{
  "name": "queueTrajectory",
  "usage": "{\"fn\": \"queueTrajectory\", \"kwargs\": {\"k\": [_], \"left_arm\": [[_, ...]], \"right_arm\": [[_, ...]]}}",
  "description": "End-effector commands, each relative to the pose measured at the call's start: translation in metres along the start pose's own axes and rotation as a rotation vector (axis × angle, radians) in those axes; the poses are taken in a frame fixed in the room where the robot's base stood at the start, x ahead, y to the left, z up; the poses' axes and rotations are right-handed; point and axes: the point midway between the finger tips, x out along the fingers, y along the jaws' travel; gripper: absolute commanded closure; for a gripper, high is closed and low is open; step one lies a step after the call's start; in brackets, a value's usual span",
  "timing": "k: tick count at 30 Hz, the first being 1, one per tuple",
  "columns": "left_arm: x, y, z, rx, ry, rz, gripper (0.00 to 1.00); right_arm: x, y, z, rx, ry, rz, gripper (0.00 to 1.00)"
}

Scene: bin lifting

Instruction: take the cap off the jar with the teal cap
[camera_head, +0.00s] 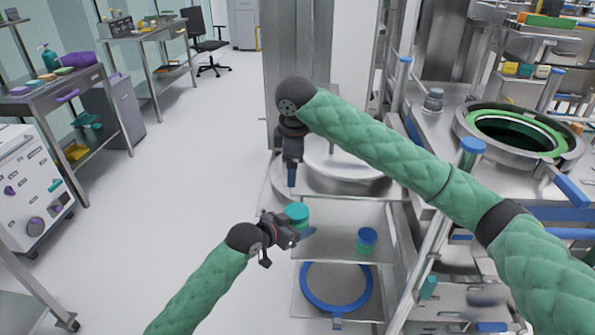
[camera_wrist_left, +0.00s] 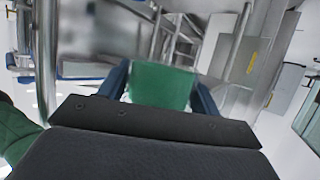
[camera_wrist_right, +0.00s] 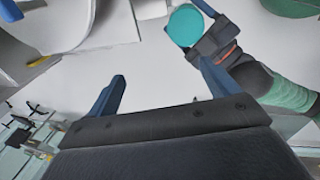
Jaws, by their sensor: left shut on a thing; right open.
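The jar with the teal cap (camera_head: 297,212) is at the tip of my left gripper (camera_head: 296,234) in the head view. In the left wrist view a green jar body (camera_wrist_left: 160,85) sits between the two blue fingers, and the gripper is shut on it. The right wrist view shows the round teal cap (camera_wrist_right: 185,25) from above, with the left gripper beside it. My right gripper (camera_head: 291,182) points down above and slightly left of the cap, apart from it. Its two fingers (camera_wrist_right: 160,82) are open with nothing between them.
A jar with a blue cap (camera_head: 367,236) stands on a metal shelf (camera_head: 340,215) right of the held jar. A blue ring (camera_head: 337,308) lies on the lower shelf. A steel vessel with a green-rimmed opening (camera_head: 560,155) stands at the right. Open floor lies left.

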Motion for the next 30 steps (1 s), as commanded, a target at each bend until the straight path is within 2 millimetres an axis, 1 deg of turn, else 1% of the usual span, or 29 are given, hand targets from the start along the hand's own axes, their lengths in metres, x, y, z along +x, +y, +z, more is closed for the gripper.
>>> {"fn": "queueTrajectory", "kwargs": {"k": [1,3,6,12,16,20,30], "left_arm": [[0.0,0.0,-0.001,0.0,0.001,0.0,0.83],[0.0,0.0,-0.001,0.0,0.001,0.0,0.83],[0.0,0.0,-0.001,0.0,0.001,0.0,0.83],[0.0,0.0,-0.001,0.0,0.001,0.0,0.83],[0.0,0.0,-0.001,0.0,0.001,0.0,0.83],[0.0,0.0,-0.001,0.0,0.001,0.0,0.83],[0.0,0.0,-0.001,0.0,0.001,0.0,0.83]], "right_arm": [[0.006,-0.004,0.003,-0.035,-0.011,-0.057,0.14],[0.008,-0.011,0.007,-0.095,-0.014,-0.13,0.14],[0.006,-0.023,0.01,-0.194,-0.014,-0.199,0.14],[0.006,-0.025,0.014,-0.286,-0.023,-0.215,0.14],[0.012,-0.027,0.014,-0.3,-0.021,-0.215,0.14],[0.027,-0.03,0.015,-0.299,-0.02,-0.216,0.14],[0.08,-0.041,0.017,-0.298,-0.02,-0.215,0.14]]}}
